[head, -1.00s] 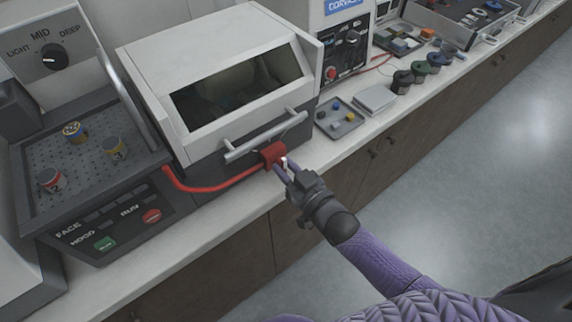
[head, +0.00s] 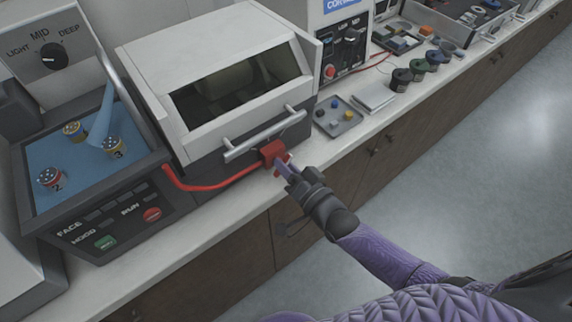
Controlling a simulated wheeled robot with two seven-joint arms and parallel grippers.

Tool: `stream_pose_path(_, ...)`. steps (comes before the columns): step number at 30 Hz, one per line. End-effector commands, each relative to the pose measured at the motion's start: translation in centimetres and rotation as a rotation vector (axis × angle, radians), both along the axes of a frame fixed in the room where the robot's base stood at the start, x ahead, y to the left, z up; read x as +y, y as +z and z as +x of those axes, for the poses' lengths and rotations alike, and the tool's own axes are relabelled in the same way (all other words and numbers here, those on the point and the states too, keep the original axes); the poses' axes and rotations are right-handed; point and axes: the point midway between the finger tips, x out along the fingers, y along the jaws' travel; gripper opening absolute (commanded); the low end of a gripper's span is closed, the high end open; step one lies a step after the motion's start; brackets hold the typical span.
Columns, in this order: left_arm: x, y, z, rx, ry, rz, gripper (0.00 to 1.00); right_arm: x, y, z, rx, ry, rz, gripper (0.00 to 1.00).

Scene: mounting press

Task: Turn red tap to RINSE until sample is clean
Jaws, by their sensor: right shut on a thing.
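The red tap (head: 273,153) sits on the front of the white hooded machine, below its handle, with a red hose running left from it. My right gripper (head: 283,166) is shut on the tap's handle. At the left, the tray (head: 97,97) is covered with blue water, and a blue stream pours down near its right side. Several samples with dark-dotted tops stand in it: one marked 3 (head: 114,148), one marked 2 (head: 51,179) and a yellow-sided one (head: 75,131). My left gripper does not show.
The white hooded machine (head: 215,75) with a grey handle bar stands behind the tap. A small grey tray (head: 338,117) with coloured pieces lies to its right. Floor is clear at right.

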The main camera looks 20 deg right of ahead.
Motion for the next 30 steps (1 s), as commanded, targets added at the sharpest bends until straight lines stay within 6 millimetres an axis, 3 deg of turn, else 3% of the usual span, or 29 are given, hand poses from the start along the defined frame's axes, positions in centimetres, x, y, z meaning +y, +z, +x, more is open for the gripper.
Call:
stream_pose_path(18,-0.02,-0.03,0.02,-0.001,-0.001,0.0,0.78,-0.01,-0.09,-0.04,0.016,0.0,0.035,0.0)
stream_pose_path(19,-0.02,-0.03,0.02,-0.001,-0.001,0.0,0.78,-0.01,-0.09,-0.04,0.016,0.0,0.035,0.3)
stream_pose_path(23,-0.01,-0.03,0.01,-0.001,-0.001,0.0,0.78,-0.01,-0.07,-0.03,0.015,0.001,0.035,0.58)
stream_pose_path(30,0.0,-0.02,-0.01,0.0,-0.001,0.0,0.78,-0.01,-0.04,-0.02,0.014,0.001,0.035,0.6)
